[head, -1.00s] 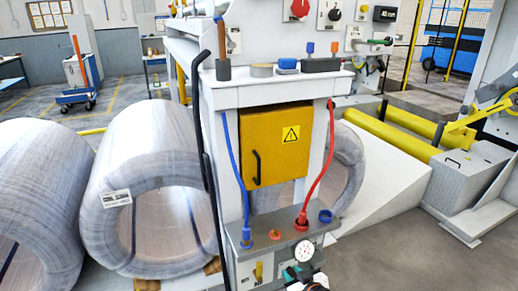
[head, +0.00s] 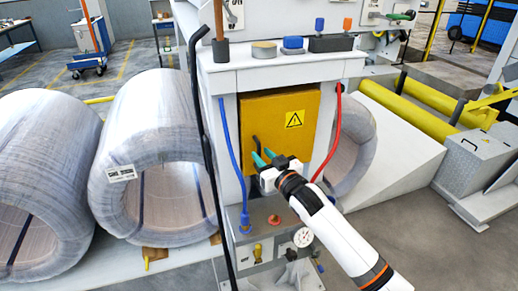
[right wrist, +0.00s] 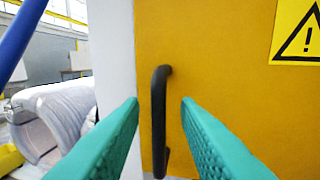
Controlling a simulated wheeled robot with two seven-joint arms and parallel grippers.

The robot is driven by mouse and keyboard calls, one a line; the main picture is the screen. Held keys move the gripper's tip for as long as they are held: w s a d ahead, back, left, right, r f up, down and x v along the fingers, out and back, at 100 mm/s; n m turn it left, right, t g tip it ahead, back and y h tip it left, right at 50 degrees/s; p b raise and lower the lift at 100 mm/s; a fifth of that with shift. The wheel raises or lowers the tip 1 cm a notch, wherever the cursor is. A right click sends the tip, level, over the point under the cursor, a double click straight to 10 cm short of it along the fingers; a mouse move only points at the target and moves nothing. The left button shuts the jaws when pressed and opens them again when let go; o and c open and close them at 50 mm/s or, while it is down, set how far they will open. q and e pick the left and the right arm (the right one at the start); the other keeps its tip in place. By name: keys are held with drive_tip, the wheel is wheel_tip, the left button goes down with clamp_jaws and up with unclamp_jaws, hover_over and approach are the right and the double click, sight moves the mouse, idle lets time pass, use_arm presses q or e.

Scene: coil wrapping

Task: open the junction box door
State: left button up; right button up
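The junction box door (head: 289,112) is a yellow panel with a warning triangle label, and it looks shut. Its black vertical handle (right wrist: 160,120) is on the door's left side and also shows in the head view (head: 256,144). My right gripper (right wrist: 160,105) is open with teal fingers, one to each side of the handle. In the right wrist view both fingers look apart from it. In the head view my right gripper (head: 264,157) is at the lower left of the door and hides part of it. My left gripper is not in view.
A blue hose (head: 228,150) hangs left of the door and a red hose (head: 335,130) right of it. A black upright bar (head: 204,130) stands further left. Wrapped coils (head: 150,150) are at the left. A gauge (head: 303,237) sits below.

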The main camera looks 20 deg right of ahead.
drive_tip(key=shift+x, duration=1.4)
clamp_jaws()
